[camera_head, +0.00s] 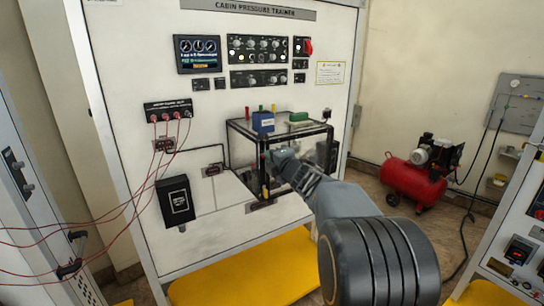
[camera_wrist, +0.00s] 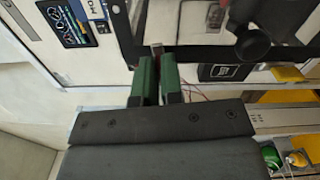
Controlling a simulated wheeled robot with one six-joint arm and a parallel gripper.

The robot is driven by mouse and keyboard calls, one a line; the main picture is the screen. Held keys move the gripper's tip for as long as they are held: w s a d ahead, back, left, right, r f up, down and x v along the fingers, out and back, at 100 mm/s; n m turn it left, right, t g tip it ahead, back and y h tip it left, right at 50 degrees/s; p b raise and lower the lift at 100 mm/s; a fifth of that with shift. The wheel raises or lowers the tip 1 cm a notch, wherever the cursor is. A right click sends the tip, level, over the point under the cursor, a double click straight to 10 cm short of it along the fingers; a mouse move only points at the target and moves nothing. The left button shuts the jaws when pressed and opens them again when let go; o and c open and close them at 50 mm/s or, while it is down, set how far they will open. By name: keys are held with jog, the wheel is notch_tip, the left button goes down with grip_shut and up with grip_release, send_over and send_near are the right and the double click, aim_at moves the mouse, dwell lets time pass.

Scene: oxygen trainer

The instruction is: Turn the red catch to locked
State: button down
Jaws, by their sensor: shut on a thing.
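My gripper (camera_head: 270,158) reaches to the front frame of a clear-walled box (camera_head: 238,150) on the white panel. In the wrist view its two green fingers (camera_wrist: 160,66) are closed to a narrow gap. A small reddish piece, which looks like the red catch (camera_wrist: 157,49), shows between the fingertips beside the dark frame. The fingers hold it. In the head view my gripper hides this piece. How far the catch is turned cannot be told, and no lock marking is readable.
A blue block (camera_head: 263,122) and a green block (camera_head: 299,117) sit on the box top. Red leads (camera_head: 140,190) hang at the left. A yellow platform (camera_head: 245,272) lies below the panel, and a red compressor (camera_head: 415,180) stands at the right.

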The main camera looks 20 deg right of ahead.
jog(key=shift+m, duration=0.8)
jog(key=c, duration=1.3)
grip_release()
jog(key=shift+f, duration=0.1)
jog(key=shift+o, duration=0.2)
jog(key=s+d+b, duration=0.1)
jog(key=s+b, duration=0.1)
jog(key=s, duration=1.1)
jog(key=shift+s+d, duration=0.3)
jog(key=shift+s, duration=0.05)
jog(key=shift+m, duration=0.3)
